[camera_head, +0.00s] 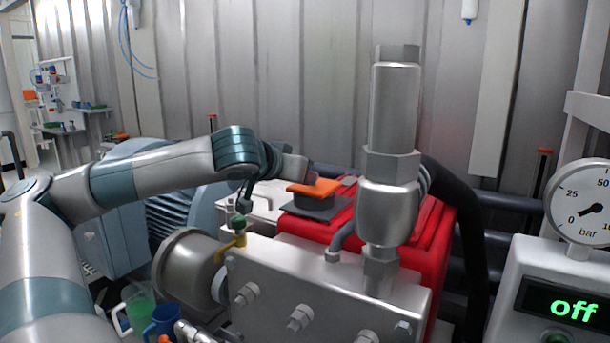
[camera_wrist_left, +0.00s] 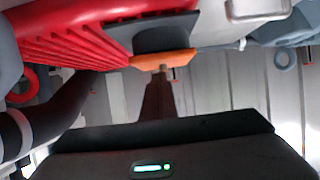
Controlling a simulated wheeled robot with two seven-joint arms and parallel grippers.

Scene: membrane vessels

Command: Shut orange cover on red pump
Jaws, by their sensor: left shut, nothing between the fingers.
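The red pump (camera_head: 432,235) stands right of centre in the head view. Its ribbed red body (camera_wrist_left: 85,40) fills the upper left of the left wrist view. The orange cover (camera_head: 317,187) lies over a dark grey round neck (camera_head: 314,205) on the pump's top; whether it sits fully flat is hard to tell. In the left wrist view the cover (camera_wrist_left: 165,59) shows edge-on beside the dark grey part. My left gripper (camera_head: 311,177) is shut and empty, with its fingertips (camera_wrist_left: 160,75) right at the cover; contact cannot be told. My right gripper is out of view.
A steel block with a tall metal fitting (camera_head: 394,110) stands in front of the pump. A black hose (camera_head: 470,240) curves down behind it. A gauge (camera_head: 583,202) and an "off" display (camera_head: 556,301) are at the right. Green and blue jugs (camera_head: 162,321) stand lower left.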

